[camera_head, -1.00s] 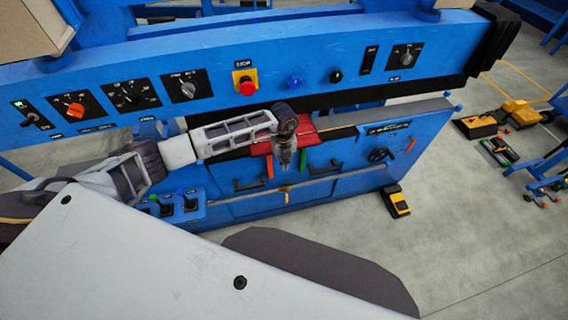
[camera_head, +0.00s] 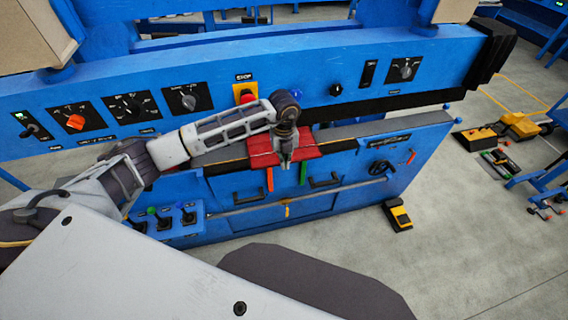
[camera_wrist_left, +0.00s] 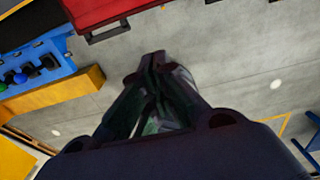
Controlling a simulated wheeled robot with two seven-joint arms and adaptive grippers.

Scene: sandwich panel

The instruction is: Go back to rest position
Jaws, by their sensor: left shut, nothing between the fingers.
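My left arm reaches in from the left in the head view. My left gripper (camera_head: 285,160) points down in front of the blue machine (camera_head: 240,80), over the red pad (camera_head: 311,148) on its ledge. The gripper is shut and empty. In the left wrist view its fingers (camera_wrist_left: 155,62) meet at the tips, with grey floor behind them. My right gripper is not in view.
The panel carries several dials, an orange knob (camera_head: 75,122) and a blue button (camera_head: 293,94). Small levers (camera_head: 163,222) stand on a lower blue box. A yellow and black pedal (camera_head: 398,214) sits on the floor.

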